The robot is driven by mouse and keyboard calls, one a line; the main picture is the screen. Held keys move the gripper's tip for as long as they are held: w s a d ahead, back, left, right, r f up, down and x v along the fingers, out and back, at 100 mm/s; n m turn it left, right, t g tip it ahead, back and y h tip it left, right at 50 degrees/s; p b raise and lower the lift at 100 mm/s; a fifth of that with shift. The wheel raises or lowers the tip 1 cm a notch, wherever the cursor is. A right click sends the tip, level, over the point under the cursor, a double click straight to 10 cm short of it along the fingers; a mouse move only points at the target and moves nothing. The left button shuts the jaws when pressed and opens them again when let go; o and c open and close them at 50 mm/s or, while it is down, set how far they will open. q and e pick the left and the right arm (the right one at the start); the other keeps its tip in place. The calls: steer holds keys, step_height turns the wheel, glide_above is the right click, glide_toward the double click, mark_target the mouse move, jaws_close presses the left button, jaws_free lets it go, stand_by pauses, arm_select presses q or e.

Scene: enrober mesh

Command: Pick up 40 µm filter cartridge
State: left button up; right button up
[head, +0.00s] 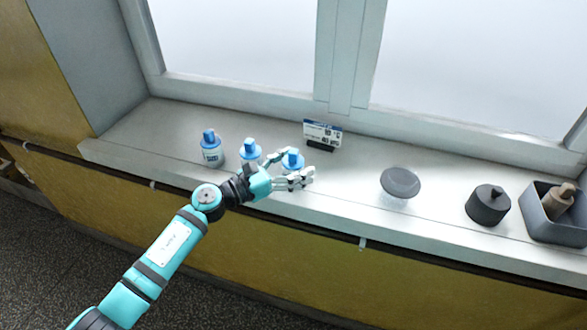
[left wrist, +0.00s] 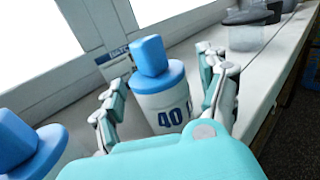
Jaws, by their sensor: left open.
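The 40 µm filter cartridge (left wrist: 164,103) is white with a blue cap and a dark "40" on its front. It stands upright on the sill between the spread fingers of my left gripper (left wrist: 160,78), which is open. In the head view the cartridge (head: 292,160) is the rightmost of three blue-capped ones, and the left gripper (head: 299,166) partly hides it. I cannot tell whether any finger touches it. A neighbouring cartridge (head: 250,150) stands just left of it and also shows in the left wrist view (left wrist: 27,148). The third cartridge (head: 211,150) stands further left.
A small printed card (head: 322,132) stands behind the cartridges. Rightward along the window sill (head: 345,195) are a clear jar with a grey lid (head: 400,181), a dark knobbed canister (head: 488,206) and a grey bin (head: 545,228) holding a beige bottle (head: 558,202).

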arm_select(q)
steer(key=c, duration=1.3)
step_height(320, 180, up, 10)
steer(key=shift+p, duration=1.2)
